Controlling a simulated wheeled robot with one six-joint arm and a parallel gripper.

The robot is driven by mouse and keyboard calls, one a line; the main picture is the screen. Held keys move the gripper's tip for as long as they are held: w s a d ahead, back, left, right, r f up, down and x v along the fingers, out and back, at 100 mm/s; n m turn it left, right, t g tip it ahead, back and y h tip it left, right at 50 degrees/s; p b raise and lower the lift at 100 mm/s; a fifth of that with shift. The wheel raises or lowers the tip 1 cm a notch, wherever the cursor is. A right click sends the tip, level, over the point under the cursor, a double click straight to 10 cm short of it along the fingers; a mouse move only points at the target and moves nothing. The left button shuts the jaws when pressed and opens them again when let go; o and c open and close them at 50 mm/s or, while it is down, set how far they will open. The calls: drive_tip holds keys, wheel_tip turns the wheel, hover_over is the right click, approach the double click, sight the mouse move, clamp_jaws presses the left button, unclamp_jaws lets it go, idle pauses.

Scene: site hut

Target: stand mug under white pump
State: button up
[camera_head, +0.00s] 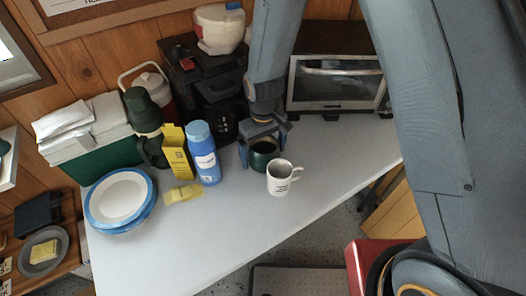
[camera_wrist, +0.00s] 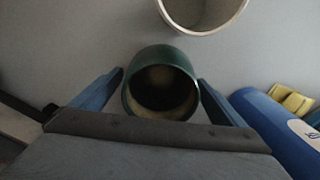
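A dark green mug (camera_head: 265,160) stands on the grey table, and it shows from above in the wrist view (camera_wrist: 161,92). My gripper (camera_head: 264,150) is lowered over it, with one finger on each side; the fingers look open around it, with narrow gaps. In the wrist view my gripper (camera_wrist: 161,78) has the mug centred between its fingertips. A white mug (camera_head: 281,181) with dark print stands upright just right of and nearer than the green one; its rim shows in the wrist view (camera_wrist: 205,31). I cannot pick out a white pump with certainty.
A blue bottle (camera_head: 204,155), yellow carton (camera_head: 177,152), yellow cloth (camera_head: 183,194) and blue-rimmed plates (camera_head: 119,198) are left of the mugs. A black machine (camera_head: 208,85), red-and-white jug (camera_head: 146,80), green flask (camera_head: 144,112) and toaster oven (camera_head: 335,83) stand behind. The front tabletop is clear.

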wheel_tip(320, 180, up, 12)
drive_tip(key=b, duration=0.2)
drive_tip(key=shift+r, duration=0.2)
idle(0.5)
